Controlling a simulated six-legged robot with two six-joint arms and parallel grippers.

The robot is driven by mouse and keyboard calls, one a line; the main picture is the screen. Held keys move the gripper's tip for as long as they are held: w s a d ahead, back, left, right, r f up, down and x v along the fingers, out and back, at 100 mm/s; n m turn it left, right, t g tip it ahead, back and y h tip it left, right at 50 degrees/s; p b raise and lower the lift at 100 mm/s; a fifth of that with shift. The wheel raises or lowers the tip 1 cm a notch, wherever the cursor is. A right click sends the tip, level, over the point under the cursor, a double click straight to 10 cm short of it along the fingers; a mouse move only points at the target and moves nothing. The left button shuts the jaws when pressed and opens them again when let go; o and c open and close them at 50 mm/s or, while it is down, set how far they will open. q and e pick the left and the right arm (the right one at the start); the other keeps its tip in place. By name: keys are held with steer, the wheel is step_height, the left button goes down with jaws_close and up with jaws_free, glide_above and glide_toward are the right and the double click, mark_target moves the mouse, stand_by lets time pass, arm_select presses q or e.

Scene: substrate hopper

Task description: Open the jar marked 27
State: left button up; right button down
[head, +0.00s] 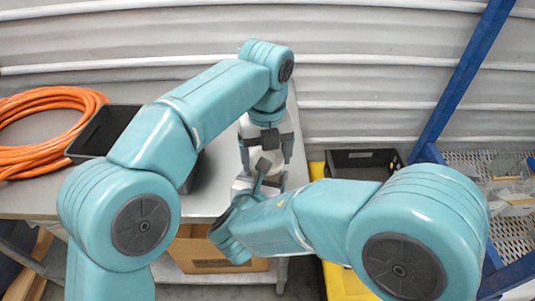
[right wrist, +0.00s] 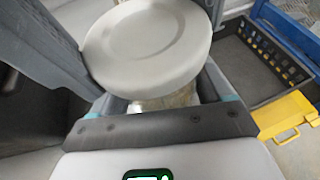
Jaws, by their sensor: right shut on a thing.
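The jar has a pale grey round lid (right wrist: 150,42) and a clear body (right wrist: 168,97), seen close up in the right wrist view. No number is visible on it. My right gripper (right wrist: 160,108) is shut on the jar's body below the lid. In the head view the right gripper and most of the jar are hidden behind my arm and hand. My left gripper (head: 266,158) points down over the jar, its dark fingers wide apart. In the right wrist view these fingers stand on both sides of the lid; I cannot tell whether they touch it.
A grey table (head: 215,200) bears a coiled orange hose (head: 35,165) and a black bin (head: 100,132) at left. A cardboard box (head: 200,255) is below. A dark crate (head: 362,160), a yellow item (head: 340,280) and a blue post (head: 455,90) stand at right.

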arm_select(q)
steer(key=shift+d+n, duration=0.4)
steer(key=shift+n, duration=0.2)
